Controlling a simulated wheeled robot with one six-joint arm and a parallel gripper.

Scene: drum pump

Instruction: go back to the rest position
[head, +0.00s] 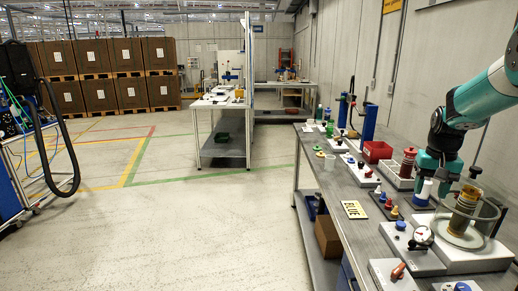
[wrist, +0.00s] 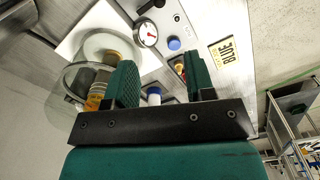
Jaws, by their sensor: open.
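My gripper (head: 440,172) hangs over the right side of the workbench (head: 347,192), pointing down. In the wrist view its two green fingers (wrist: 162,82) stand wide apart with nothing gripped. A white, blue-based part (head: 424,188) is just below it; in the wrist view a white part with a blue top (wrist: 154,95) shows between the fingers. I cannot tell its distance from them. A clear vessel (head: 478,218) with an amber-and-dark cylinder (head: 465,206) inside stands right of my gripper. A round gauge (head: 422,235) is in front of it.
A yellow BLUE sign (head: 354,209), small coloured pegs (head: 388,201), a red bin (head: 377,151) and a red-brown cylinder (head: 408,162) are on the bench. A concrete wall (head: 345,60) runs behind. The floor (head: 200,220) left of the bench is clear.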

